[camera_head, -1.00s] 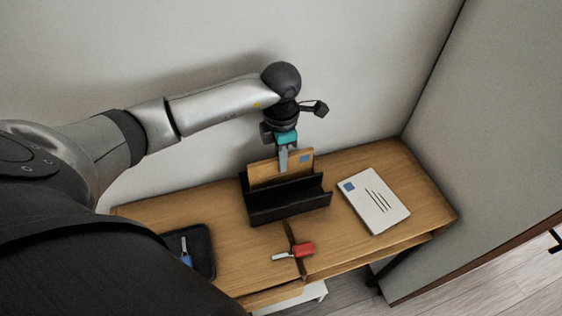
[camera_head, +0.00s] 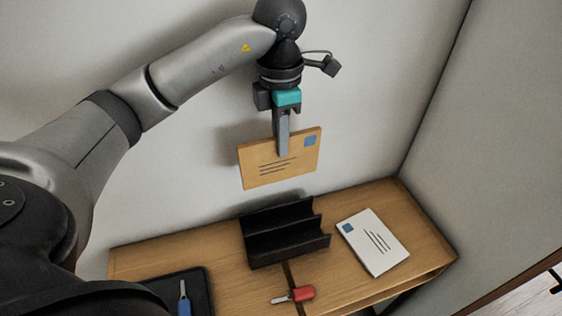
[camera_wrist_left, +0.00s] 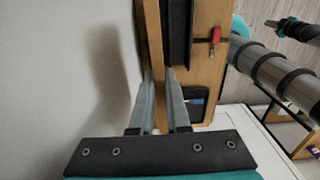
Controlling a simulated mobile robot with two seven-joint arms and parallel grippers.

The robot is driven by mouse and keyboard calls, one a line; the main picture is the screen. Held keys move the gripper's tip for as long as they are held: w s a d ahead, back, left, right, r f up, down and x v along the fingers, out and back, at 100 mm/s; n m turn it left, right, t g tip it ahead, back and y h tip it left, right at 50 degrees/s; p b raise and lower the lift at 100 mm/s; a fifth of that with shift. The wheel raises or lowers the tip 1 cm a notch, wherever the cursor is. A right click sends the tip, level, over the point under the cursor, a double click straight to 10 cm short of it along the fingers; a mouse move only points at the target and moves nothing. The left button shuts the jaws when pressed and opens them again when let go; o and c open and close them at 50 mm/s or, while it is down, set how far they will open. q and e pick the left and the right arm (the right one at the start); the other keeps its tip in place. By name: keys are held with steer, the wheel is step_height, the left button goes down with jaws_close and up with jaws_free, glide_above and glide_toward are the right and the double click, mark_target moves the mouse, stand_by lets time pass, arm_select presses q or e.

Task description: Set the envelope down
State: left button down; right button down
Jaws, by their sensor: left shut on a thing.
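A tan envelope (camera_head: 260,164) with a blue stamp and dark lines hangs in the air above the black letter holder (camera_head: 284,240). My left gripper (camera_head: 283,152) points down and is shut on the envelope's upper edge. In the left wrist view, the envelope (camera_wrist_left: 153,60) shows edge-on between the two fingers of the left gripper (camera_wrist_left: 157,80). The letter holder has stepped slots, and they look empty. My right gripper does not show in the head view; part of another arm shows at the upper right in the left wrist view.
A white envelope (camera_head: 373,243) lies flat on the wooden desk (camera_head: 420,232), right of the holder. A red-handled key-like item (camera_head: 302,293) lies in front. A dark tray (camera_head: 160,289) with a blue-handled item (camera_head: 184,304) is at left. Walls stand behind and at right.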

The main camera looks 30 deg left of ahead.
mark_target(290, 161)
arm_select(q)
steer(key=s+d, duration=0.4)
step_height(290, 161, down, 19)
steer(key=b, duration=0.4)
steer(key=shift+w+d+m, duration=0.15)
steer(key=shift+m, duration=0.15)
steer(key=shift+f+b, duration=0.2)
steer(key=shift+b, duration=0.1)
steer(key=c, duration=0.9)
jaws_free()
